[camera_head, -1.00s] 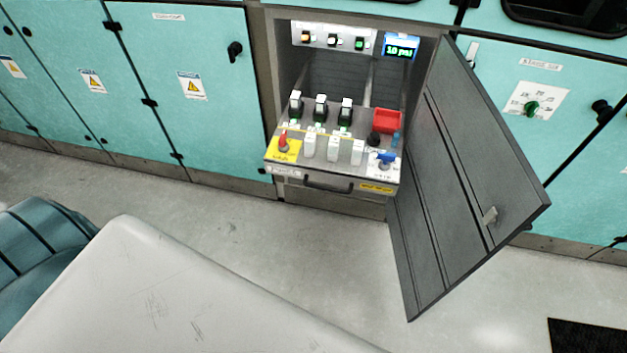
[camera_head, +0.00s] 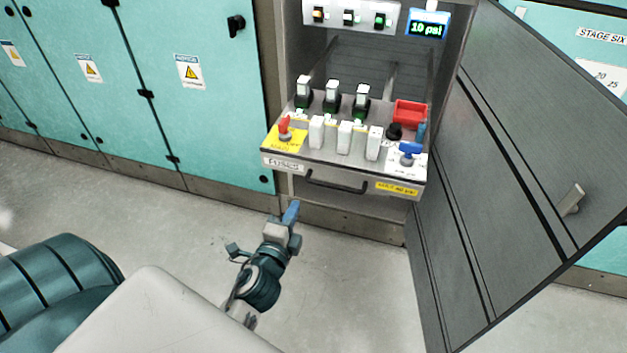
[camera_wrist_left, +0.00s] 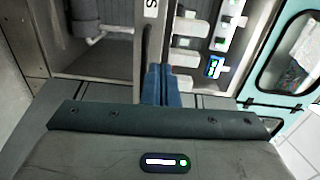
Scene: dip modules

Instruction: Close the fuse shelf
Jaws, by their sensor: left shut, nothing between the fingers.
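The fuse shelf (camera_head: 345,165) is a grey tray pulled out of an open cabinet bay, with a dark handle (camera_head: 337,187) on its front face. It carries white fuses, a red switch and a blue switch. My left gripper (camera_head: 291,211) is in front of and below the shelf, near the handle's left end, apart from it in the head view. Its blue fingers are shut and empty. In the left wrist view the blue fingers (camera_wrist_left: 160,84) show together, with part of the shelf's front behind them. My right gripper does not show.
The grey cabinet door (camera_head: 530,150) stands open on the right side of the bay. Teal cabinets (camera_head: 130,100) line the left. A small display (camera_head: 427,27) reads 10 psi at the back of the bay. The floor left of the shelf is clear.

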